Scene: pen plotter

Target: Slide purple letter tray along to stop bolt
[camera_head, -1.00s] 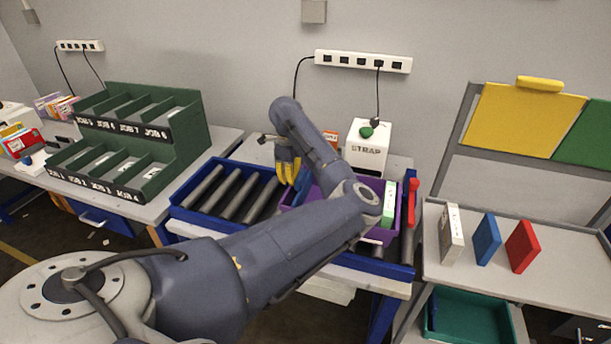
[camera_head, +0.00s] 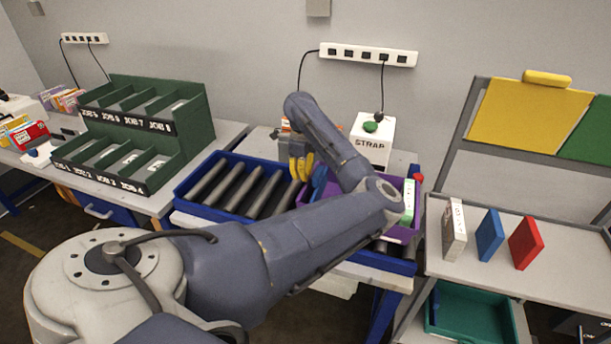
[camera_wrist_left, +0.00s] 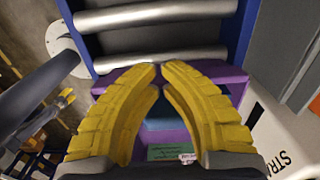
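The purple letter tray (camera_head: 404,234) sits on the right part of the blue-framed roller conveyor (camera_head: 228,213), with a green-and-white block (camera_head: 408,202) standing in it. My left arm hides much of it. A red piece (camera_head: 418,177), likely the stop bolt, shows at the conveyor's right end; any gap to the tray is unclear. My left gripper (camera_head: 301,168) is at the tray's left end. In the left wrist view its yellow fingertips (camera_wrist_left: 159,68) meet over the purple wall (camera_wrist_left: 222,72); a grip on the wall is unclear. Probably my right gripper (camera_wrist_left: 65,98) shows small there.
A white STRAP box (camera_head: 371,145) stands behind the conveyor. A green sorting rack (camera_head: 185,150) is at the left. A side table at the right holds a grey-white block (camera_head: 454,232), a blue block (camera_head: 489,236) and a red block (camera_head: 526,243). The left rollers are bare.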

